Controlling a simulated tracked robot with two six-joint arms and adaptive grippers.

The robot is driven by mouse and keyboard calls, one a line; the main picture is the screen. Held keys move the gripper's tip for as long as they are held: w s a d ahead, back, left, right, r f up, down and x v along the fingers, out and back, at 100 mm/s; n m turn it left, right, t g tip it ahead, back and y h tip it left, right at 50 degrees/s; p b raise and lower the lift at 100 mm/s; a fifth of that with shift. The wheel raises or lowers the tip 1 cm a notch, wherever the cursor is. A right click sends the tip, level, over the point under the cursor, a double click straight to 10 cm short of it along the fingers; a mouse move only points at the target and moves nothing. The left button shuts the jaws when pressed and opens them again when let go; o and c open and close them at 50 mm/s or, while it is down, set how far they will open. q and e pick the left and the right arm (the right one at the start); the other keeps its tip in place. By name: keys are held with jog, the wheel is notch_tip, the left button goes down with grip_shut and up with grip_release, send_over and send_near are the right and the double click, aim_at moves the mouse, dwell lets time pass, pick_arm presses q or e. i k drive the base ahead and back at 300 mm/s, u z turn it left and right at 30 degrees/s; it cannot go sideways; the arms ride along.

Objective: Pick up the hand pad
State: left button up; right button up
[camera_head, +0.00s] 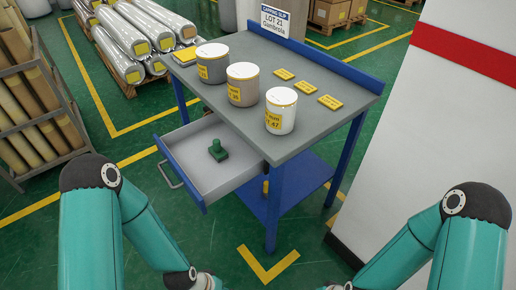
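A small dark green block with a raised knob-like grip (218,150) lies in the open drawer (190,171) of the grey-topped workbench (335,98); it looks like the hand pad. It sits upright on the pale drawer floor with bare space around it. My left and right arms come in at the lower left and lower right. Their wrists run off the bottom edge, and neither gripper shows. Both arms are in front of the bench and apart from the drawer.
Three lidded tubs with yellow labels (281,110) stand along the bench's near edge above the drawer. Several yellow tags (307,87) lie behind them. A roll rack (35,110) stands left and a white wall (425,130) right. A blue lower shelf (300,185) lies under the bench.

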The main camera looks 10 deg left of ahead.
aim_at(216, 150)
jog(key=z, duration=0.4)
jog(key=i, duration=0.25)
jog(key=z, duration=2.3)
jog(key=k, duration=2.15)
jog(key=u, duration=1.3)
jog(key=i, duration=1)
